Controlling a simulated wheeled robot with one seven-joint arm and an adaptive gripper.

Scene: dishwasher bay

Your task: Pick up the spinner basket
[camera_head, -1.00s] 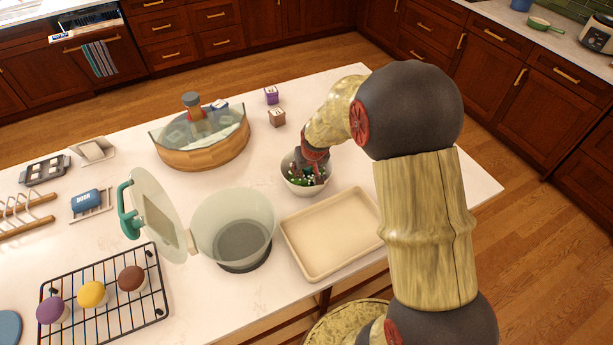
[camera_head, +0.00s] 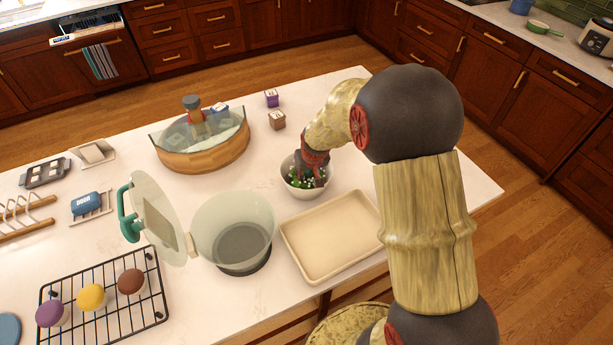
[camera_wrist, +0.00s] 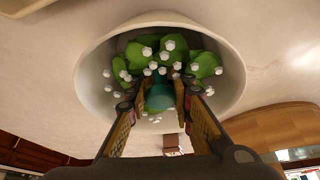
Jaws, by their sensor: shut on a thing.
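The spinner basket, a white round bowl (camera_head: 290,186) holding green leaves and small white pieces, is at the middle right of the counter. It fills the upper middle of the wrist view (camera_wrist: 98,75). My gripper (camera_head: 314,172) points down into it. In the wrist view, my gripper's fingers (camera_wrist: 160,100) are closed around a teal post (camera_wrist: 159,96) at the bowl's centre, among the leaves. Whether the bowl touches the counter is hard to tell. The clear spinner bowl (camera_head: 234,222) stands to the left, with its green-handled lid (camera_head: 157,215) tilted up beside it.
A beige tray (camera_head: 333,236) lies just in front of the basket. A wooden-sided basin (camera_head: 203,153) and small cubes (camera_head: 277,119) stand behind and left. A black rack (camera_head: 107,300) with coloured egg-like items is front left. The counter right of the basket is clear.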

